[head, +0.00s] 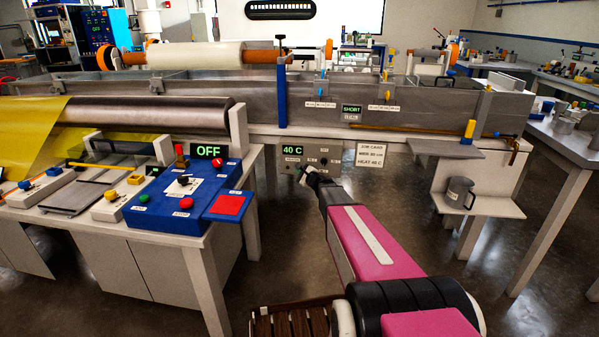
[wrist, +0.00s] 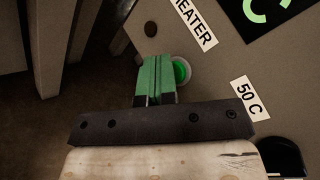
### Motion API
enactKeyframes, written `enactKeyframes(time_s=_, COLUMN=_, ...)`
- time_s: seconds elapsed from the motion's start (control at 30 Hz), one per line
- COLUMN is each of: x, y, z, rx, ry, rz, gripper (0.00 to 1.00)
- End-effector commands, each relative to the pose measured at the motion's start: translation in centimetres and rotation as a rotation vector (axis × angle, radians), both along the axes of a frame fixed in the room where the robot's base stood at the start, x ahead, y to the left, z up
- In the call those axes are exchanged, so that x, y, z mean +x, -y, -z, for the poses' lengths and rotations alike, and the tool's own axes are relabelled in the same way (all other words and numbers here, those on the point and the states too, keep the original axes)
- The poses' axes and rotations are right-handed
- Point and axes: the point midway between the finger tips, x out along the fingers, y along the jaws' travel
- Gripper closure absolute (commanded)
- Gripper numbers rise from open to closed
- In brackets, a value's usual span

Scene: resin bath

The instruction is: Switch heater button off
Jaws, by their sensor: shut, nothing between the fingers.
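The heater button (wrist: 182,71) is round, green and bright in a pale ring, partly hidden behind my fingers in the wrist view. It sits on the grey panel (wrist: 225,63) beside a HEATER label (wrist: 193,20). My gripper (wrist: 155,63) is shut and empty, its green fingers at the left side of the button; I cannot tell whether they touch it. In the head view my gripper (head: 306,172) is at the lower part of the heater panel (head: 311,170), under the display (head: 291,150) reading 40 C. The button is not discernible there.
A 50 C label (wrist: 250,98) and a dark round part (wrist: 284,158) are on the panel. A job card (head: 370,156) hangs right of it. A blue control box (head: 165,212) stands left; a shelf with a grey mug (head: 456,195) is right. Floor between is open.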

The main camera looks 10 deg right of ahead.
Motion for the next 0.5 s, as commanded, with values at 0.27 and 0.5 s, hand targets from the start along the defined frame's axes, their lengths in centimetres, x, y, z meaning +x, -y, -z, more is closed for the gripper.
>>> enactKeyframes(time_s=0.27, x=-0.6, y=-0.2, z=0.0, rx=0.000, ry=0.000, rz=0.000, gripper=1.00)
enactKeyframes(time_s=0.5, x=-2.6, y=-0.8, z=-0.1, rx=0.001, ry=0.000, rz=-0.001, gripper=1.00)
